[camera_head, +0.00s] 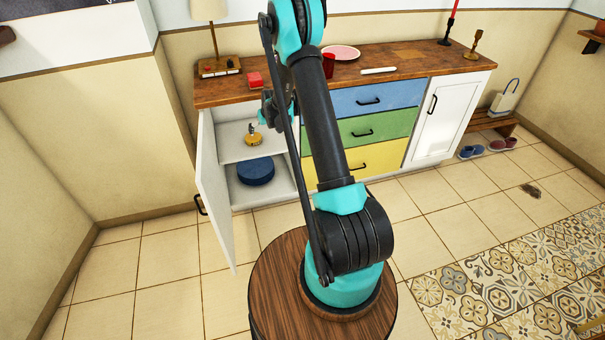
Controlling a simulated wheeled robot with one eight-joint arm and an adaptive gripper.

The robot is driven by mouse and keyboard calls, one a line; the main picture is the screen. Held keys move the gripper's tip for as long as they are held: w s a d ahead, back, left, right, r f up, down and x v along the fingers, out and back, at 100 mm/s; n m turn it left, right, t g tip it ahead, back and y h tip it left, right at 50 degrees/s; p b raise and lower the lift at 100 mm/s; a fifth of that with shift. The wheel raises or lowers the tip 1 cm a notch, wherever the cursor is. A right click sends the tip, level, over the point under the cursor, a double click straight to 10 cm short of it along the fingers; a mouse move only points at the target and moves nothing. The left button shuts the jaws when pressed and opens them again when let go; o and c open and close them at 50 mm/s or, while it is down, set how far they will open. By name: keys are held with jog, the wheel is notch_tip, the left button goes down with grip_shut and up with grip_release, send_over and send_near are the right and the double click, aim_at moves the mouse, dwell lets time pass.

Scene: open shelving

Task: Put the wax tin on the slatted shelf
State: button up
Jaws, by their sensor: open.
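I cannot tell for sure which thing is the wax tin. My gripper (268,112) is in front of the open cabinet, below the counter edge, partly hidden by my arm. It is open, and I see nothing held in it.
The white cabinet door (215,185) stands open toward me. A brass-coloured item (253,135) is on the cabinet's upper shelf. A lamp (212,30), red cup (328,65), pink plate (341,52) and candlesticks stand on the countertop (400,56). Shoes (485,147) lie by the rack.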

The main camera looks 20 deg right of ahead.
jog(key=s+d+r+m+g, duration=0.1)
jog(key=s+r, duration=0.7)
jog(key=s, duration=0.4)
jog(key=s+d+r, duration=0.1)
jog(key=s+r, duration=0.8)
jog(key=s, duration=0.2)
jog(key=s+d+f+h, duration=0.1)
jog(key=s, duration=2.3)
jog(key=shift+s+d+f+m+g, duration=0.15)
jog(key=shift+s+d+m+g, duration=0.15)
jog(key=shift+m+g, duration=0.1)
